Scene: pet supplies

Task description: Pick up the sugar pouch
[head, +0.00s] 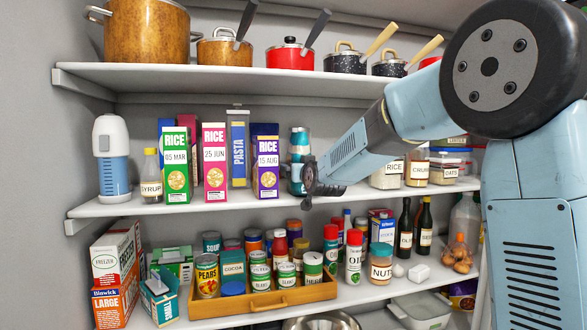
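I cannot pick out a sugar pouch in the head view; no label that I can read says sugar, and my arm hides part of the shelves on the right. My gripper (322,188) is dark and small in the view. It appears in front of the middle shelf (145,208), to the right of the purple rice box (265,170). I see nothing held in it, but its fingers are too small and foreshortened to show whether they are open or shut.
Rice boxes, a syrup bottle (151,178) and labelled jars stand on the middle shelf. Pots, including a red one (290,58), stand above. Below, a wooden tray (265,302) holds several cans and jars. A nuts jar (381,268) and dark bottles (404,228) stand to its right.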

